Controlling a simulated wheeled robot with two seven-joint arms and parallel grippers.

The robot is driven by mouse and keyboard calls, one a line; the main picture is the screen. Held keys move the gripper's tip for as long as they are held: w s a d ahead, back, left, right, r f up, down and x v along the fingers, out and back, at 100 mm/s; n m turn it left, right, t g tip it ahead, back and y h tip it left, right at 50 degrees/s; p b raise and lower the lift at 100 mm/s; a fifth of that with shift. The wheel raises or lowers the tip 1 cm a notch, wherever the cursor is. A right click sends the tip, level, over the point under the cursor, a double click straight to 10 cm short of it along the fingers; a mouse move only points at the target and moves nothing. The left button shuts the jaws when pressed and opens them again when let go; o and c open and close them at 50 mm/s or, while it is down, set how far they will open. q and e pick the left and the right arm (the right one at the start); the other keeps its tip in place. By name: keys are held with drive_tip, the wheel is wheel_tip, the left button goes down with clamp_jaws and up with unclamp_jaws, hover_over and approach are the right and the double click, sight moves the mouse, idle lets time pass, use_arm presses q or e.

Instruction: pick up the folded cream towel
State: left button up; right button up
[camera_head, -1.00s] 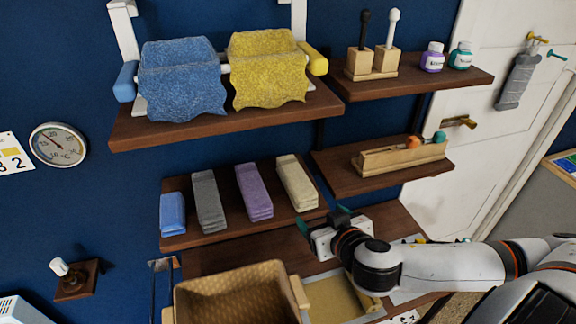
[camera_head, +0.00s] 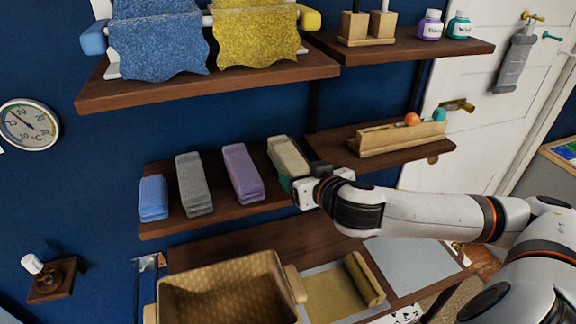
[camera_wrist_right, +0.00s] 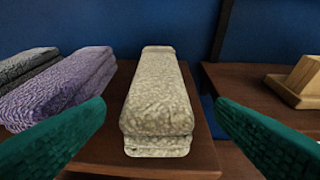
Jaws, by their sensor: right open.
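The folded cream towel (camera_head: 289,155) lies on the middle wooden shelf, at the right end of a row of folded towels. In the right wrist view the cream towel (camera_wrist_right: 158,100) is centred, its near end facing me. My right gripper (camera_head: 297,183) is at the near end of that towel. In the wrist view its two green fingers (camera_wrist_right: 160,135) are spread wide, one on each side of the towel, apart from it. The gripper is empty. My left gripper is not in view.
A purple towel (camera_head: 242,172), a grey towel (camera_head: 193,183) and a blue towel (camera_head: 153,197) lie to the left on the same shelf. A wooden holder (camera_head: 400,139) stands on the shelf to the right. A wicker basket (camera_head: 165,300) sits below.

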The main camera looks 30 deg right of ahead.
sight(295, 169)
drive_tip(key=p+x, duration=0.2)
drive_tip(key=x, duration=0.3)
drive_tip(key=shift+a+r+p, duration=0.1)
drive_tip(key=shift+a+p, duration=0.1)
drive_tip(key=shift+p, duration=0.15)
drive_tip(key=shift+w+f, duration=0.25)
drive_tip(key=c, duration=1.1)
